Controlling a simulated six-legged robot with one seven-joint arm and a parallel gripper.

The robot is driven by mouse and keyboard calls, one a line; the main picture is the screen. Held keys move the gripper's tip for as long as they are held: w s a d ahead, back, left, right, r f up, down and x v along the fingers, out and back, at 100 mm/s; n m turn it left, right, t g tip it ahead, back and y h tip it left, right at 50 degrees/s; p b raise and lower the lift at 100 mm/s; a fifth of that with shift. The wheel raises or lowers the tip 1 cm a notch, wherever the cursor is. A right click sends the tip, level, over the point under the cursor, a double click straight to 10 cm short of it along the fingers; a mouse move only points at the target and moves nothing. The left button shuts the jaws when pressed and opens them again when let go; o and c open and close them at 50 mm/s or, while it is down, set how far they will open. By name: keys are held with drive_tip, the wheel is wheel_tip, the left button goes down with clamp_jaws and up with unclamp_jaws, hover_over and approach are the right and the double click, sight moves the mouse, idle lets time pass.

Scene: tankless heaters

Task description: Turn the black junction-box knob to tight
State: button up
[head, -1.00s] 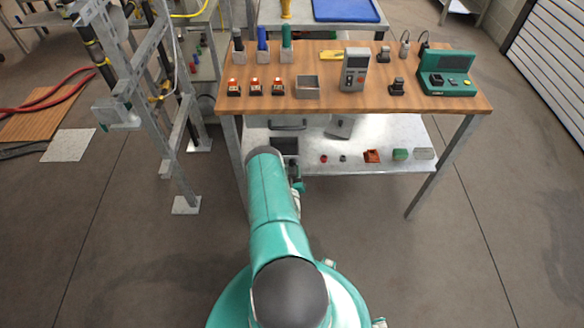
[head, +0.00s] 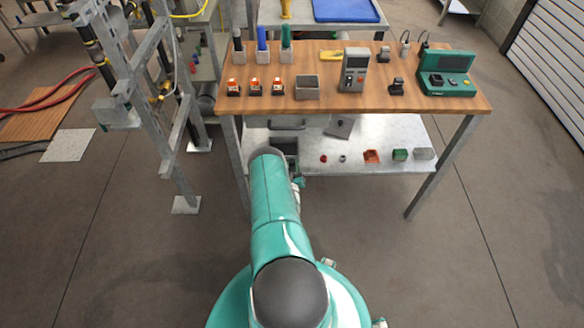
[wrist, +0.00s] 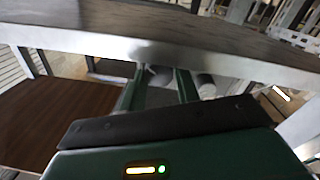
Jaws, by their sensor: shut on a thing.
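In the head view an open grey box (head: 291,148) stands on the lower shelf just beyond my arm. A grey tilted plate (head: 341,128) with a small dark knob-like part lies to its right. I cannot tell for sure which of these is the junction box. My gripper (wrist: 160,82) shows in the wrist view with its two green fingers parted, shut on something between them. That thing is small and blurred, so I cannot name it.
A wooden-topped table (head: 330,107) stands ahead, bearing a grey meter (head: 353,70), a teal device (head: 446,72) and several small parts. Its lower shelf (head: 375,135) holds small coloured parts. A metal frame (head: 165,80) rises at the left. The floor at the right is clear.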

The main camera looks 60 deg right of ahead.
drive_tip(key=m, duration=0.4)
drive_tip(key=shift+s+m, duration=0.15)
drive_tip(key=shift+m, duration=2.35)
drive_tip(key=shift+y, duration=0.3)
drive_tip(key=o, duration=0.7)
drive_tip(key=v, duration=1.3)
drive_tip(key=shift+a, duration=0.35)
